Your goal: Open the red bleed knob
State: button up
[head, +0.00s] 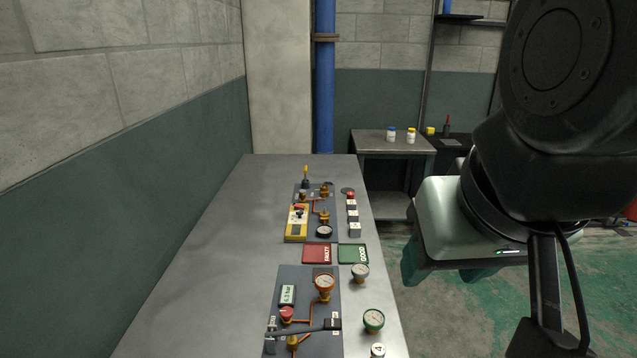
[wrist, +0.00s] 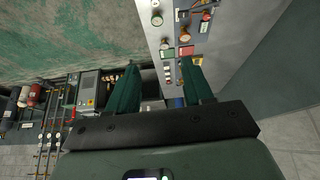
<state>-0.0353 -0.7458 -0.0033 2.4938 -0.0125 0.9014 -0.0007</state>
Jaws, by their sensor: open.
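In the wrist view a small red part (wrist: 206,17) near the top edge looks like the same knob. My gripper (wrist: 160,78) is open, with its two green fingers wide apart and nothing visibly held between them. It is well away from the panel.
The metal bench (head: 212,258) has clear room left of the panels. Gauges (head: 373,320) stand along its right edge. Red (head: 317,253) and green (head: 352,254) plates lie between the near panel and a far panel with a yellow meter (head: 297,223). A wall rises at left.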

jog(key=shift+o, duration=0.5)
jog(key=shift+w+a, duration=0.1)
jog(key=shift+w, duration=0.25)
jog(key=m+g+y, duration=0.4)
jog(key=m+g, duration=0.3)
jog(key=m, duration=0.7)
send_over(287, 311)
jog(key=w+d, duration=0.2)
jog(key=d, duration=0.3)
notch_tip(287, 311, down, 30)
jog(key=f, duration=0.1)
jog(key=x, duration=1)
jog(key=shift+s+a+f, duration=0.15)
jog(key=shift+s+a, duration=0.1)
jog(key=shift+a, duration=0.2)
